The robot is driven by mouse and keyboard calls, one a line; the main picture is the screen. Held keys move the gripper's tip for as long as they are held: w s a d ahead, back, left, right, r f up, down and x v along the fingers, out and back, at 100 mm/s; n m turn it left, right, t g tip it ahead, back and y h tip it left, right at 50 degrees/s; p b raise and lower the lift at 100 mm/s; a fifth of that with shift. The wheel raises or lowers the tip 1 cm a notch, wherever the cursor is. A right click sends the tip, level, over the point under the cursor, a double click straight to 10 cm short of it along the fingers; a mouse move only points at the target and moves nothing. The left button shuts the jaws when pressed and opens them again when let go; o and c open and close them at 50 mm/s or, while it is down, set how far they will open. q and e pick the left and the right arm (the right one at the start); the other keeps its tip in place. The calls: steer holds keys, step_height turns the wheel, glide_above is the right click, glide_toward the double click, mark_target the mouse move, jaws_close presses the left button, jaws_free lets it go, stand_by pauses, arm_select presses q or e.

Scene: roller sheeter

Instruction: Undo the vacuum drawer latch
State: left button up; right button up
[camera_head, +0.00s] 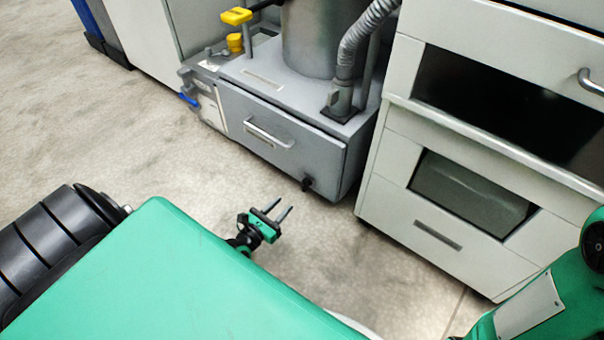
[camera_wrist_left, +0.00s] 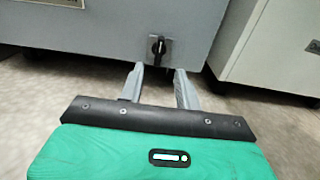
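The vacuum unit's grey drawer (camera_head: 262,131) has a silver bar handle (camera_head: 269,133) and sits shut at the unit's front. A small black latch (camera_head: 306,184) is at the lower right of the unit's front; in the left wrist view the black latch (camera_wrist_left: 158,48) sits on a grey plate with its lever pointing down. My left gripper (camera_head: 279,211) is open and empty, in front of and below the latch. In the left wrist view its fingers (camera_wrist_left: 160,82) point toward the latch, one to each side, apart from it. My right gripper is out of view.
A white cabinet (camera_head: 400,215) with dark windows stands close to the right of the vacuum unit. A blue lever (camera_head: 189,100) and a yellow knob (camera_head: 236,16) are on the unit's left side. The floor (camera_head: 170,165) in front is clear.

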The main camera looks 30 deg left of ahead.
mark_target(303, 184)
arm_select(q)
steer(key=w+b, duration=0.1)
steer(key=w, duration=0.2)
steer(key=w+b, duration=0.1)
steer(key=w, duration=0.2)
steer(key=w+b, duration=0.1)
steer(key=w, duration=0.2)
steer(key=shift+d+f, duration=0.1)
steer(key=shift+d, duration=0.3)
steer(key=shift+w+b, duration=0.3)
steer(key=shift+w, duration=0.25)
jaws_close()
